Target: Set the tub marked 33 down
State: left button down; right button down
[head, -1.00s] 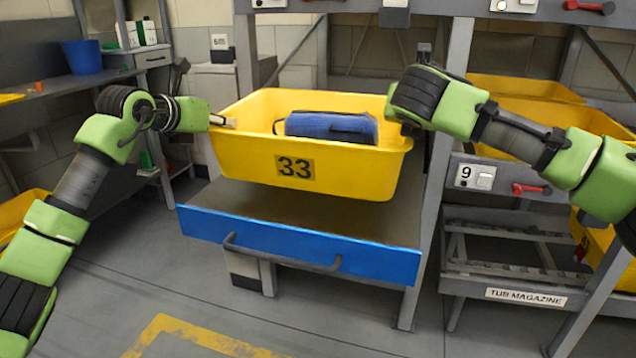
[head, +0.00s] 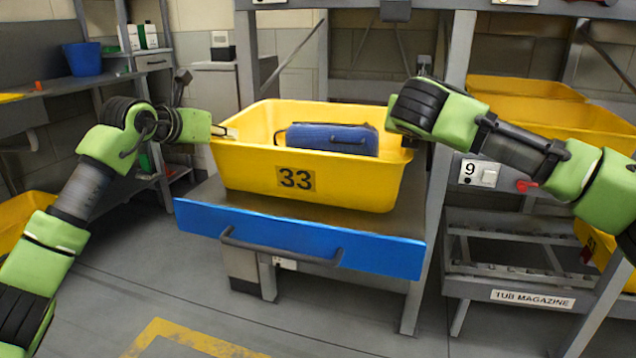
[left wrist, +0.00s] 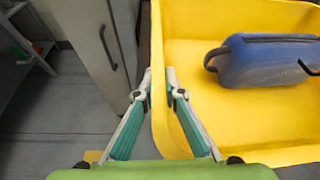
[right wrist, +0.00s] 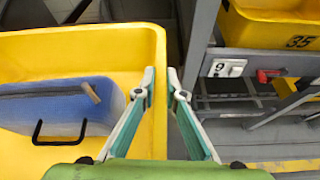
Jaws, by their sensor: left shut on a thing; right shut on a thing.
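The yellow tub marked 33 (head: 250,172) is level over the grey top of the blue-fronted stand (head: 300,245), its base very close to that top; I cannot tell if it touches. A blue bag with a dark handle (head: 330,138) lies inside it. My left gripper (head: 228,133) is shut on the tub's left rim; the left wrist view shows the fingers (left wrist: 160,80) on either side of that wall. My right gripper (right wrist: 160,80) is shut on the right rim; in the head view its fingertips are mostly hidden behind its own hand.
A grey post (head: 447,120) stands close to the tub's right side. Beyond it is a rack with yellow tubs (head: 540,112) and a TUB MAGAZINE label (head: 535,300). A shelf with a blue bucket (head: 83,57) is at the back left. The floor in front is clear.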

pick_arm(q)
jog(key=shift+d+f, duration=0.25)
jog(key=shift+d, duration=0.15)
pick_arm(e)
jog(key=shift+a+f, duration=0.2)
jog(key=shift+a, duration=0.4)
pick_arm(q)
jog(key=c, duration=2.2)
grip_release()
jog(key=shift+c, duration=0.2)
pick_arm(e)
jog(key=c, duration=2.2)
grip_release()
pick_arm(q)
jog(key=shift+o, duration=0.5)
jog(key=shift+s+a+r, duration=0.1)
jog(key=shift+a, duration=0.05)
pick_arm(e)
jog(key=shift+o, duration=0.5)
jog(key=shift+s+d+r, duration=0.1)
jog(key=shift+d, duration=0.1)
pick_arm(q)
jog(key=shift+a, duration=0.1)
pick_arm(e)
jog(key=shift+d, duration=0.1)
pick_arm(q)
jog(key=shift+a, duration=0.1)
